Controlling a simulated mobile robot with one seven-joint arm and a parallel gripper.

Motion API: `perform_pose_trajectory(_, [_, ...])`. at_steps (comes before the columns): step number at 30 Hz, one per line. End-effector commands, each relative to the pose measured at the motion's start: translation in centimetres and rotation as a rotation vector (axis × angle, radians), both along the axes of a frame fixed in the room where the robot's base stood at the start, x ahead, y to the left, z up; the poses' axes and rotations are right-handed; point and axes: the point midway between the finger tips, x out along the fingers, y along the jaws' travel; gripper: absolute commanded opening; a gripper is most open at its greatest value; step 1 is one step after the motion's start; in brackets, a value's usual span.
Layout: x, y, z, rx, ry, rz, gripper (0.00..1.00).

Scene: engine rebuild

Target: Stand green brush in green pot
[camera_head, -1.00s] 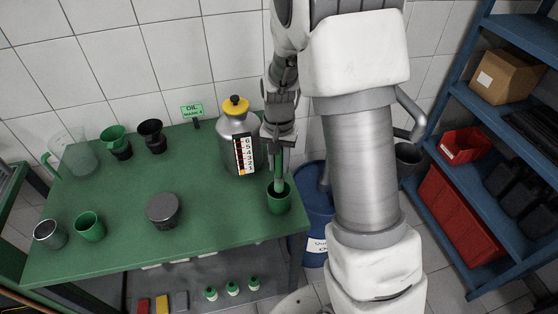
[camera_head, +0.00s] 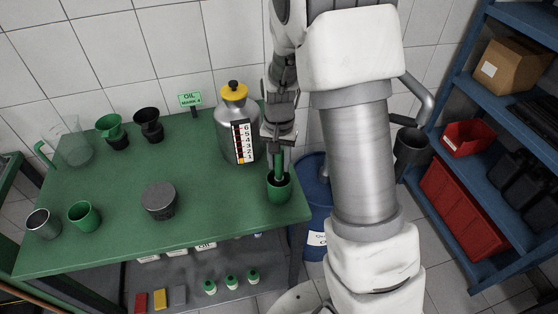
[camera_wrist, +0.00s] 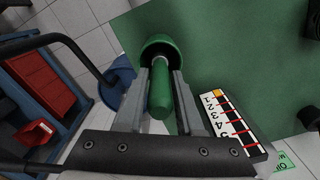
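The green pot (camera_head: 279,189) stands at the right end of the green table (camera_head: 200,215), and it also shows in the wrist view (camera_wrist: 161,46). The green brush (camera_head: 279,166) stands in it, handle up and leaning slightly; its lower end is hidden inside the pot. In the wrist view the brush handle (camera_wrist: 161,92) lies between my fingers, its metal collar at the pot's mouth. My gripper (camera_head: 280,146) is above the pot. Its fingers (camera_wrist: 164,74) look apart, with narrow gaps beside the handle.
The oil canister (camera_head: 233,122) with its level scale stands close left of my gripper. A grey round tin (camera_head: 158,202), another green cup (camera_head: 84,217) and a metal cup (camera_head: 43,224) are further left. A blue drum (camera_head: 314,200) stands beyond the table's right edge.

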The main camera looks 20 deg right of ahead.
Motion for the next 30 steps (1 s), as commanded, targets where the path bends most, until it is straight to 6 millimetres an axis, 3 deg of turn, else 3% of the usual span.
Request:
perform_pose_trajectory(1, [0.0,0.0,0.0,0.0,0.0,0.0,0.47])
perform_pose_trajectory(4, [0.0,0.0,0.0,0.0,0.0,0.0,0.64])
perform_pose_trajectory(13, [0.0,0.0,0.1,0.0,0.0,0.0,0.64])
perform_pose_trajectory(17, [0.1,0.0,1.1,0.0,-0.002,0.0,0.64])
perform_pose_trajectory(20, [0.1,0.0,2.8,0.0,-0.004,0.001,0.64])
perform_pose_trajectory(30, [0.1,0.0,11.2,0.0,-0.007,0.001,0.64])
